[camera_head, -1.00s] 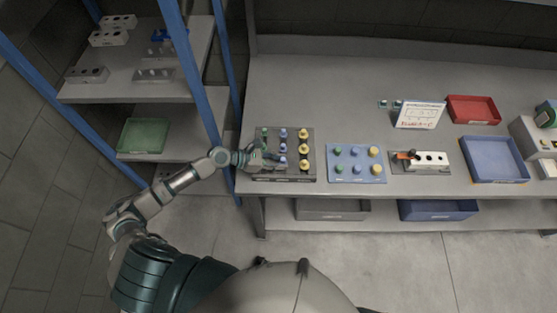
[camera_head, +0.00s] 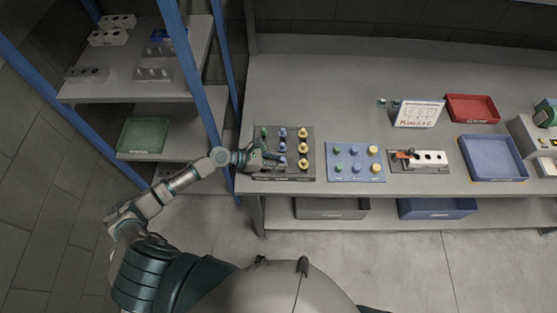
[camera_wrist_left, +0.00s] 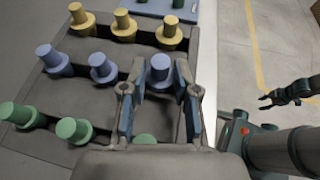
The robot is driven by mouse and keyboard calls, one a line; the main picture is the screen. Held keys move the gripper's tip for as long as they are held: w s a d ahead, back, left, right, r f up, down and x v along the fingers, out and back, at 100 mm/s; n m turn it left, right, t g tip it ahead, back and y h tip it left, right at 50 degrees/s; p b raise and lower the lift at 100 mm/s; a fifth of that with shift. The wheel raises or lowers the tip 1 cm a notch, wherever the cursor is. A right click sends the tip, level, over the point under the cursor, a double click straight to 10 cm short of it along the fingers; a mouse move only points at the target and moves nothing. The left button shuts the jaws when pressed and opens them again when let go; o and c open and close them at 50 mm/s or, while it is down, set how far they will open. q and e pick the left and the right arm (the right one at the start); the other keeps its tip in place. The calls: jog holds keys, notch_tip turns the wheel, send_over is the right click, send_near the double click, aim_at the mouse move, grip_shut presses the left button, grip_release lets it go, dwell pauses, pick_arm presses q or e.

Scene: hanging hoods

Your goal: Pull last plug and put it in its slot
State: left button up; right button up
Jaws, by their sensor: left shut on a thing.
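A dark tray (camera_head: 311,175) at the left end of the bench holds rows of green, blue and yellow plugs. My left gripper (camera_head: 279,162) reaches over its front left part. In the left wrist view the left gripper (camera_wrist_left: 160,88) has its fingers on both sides of the front blue plug (camera_wrist_left: 161,70) and is shut on it. The plug looks upright and in the tray row; its base is partly hidden. Other blue plugs (camera_wrist_left: 101,66), yellow plugs (camera_wrist_left: 169,32) and green plugs (camera_wrist_left: 73,129) stand around. My right gripper (camera_wrist_left: 285,95) is small and dark at the right; its opening is unclear.
A blue board (camera_head: 355,176) with green, blue and yellow pegs lies right of the tray. Beyond it are a white block (camera_head: 430,158) with an orange part, a sign (camera_head: 418,113), a red bin (camera_head: 472,108) and a blue bin (camera_head: 493,158). A blue-post shelf (camera_head: 192,75) stands left.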

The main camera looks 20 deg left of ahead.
pick_arm(q)
jog(key=shift+f, duration=0.45)
dwell(0.3)
jog(key=o, duration=0.9)
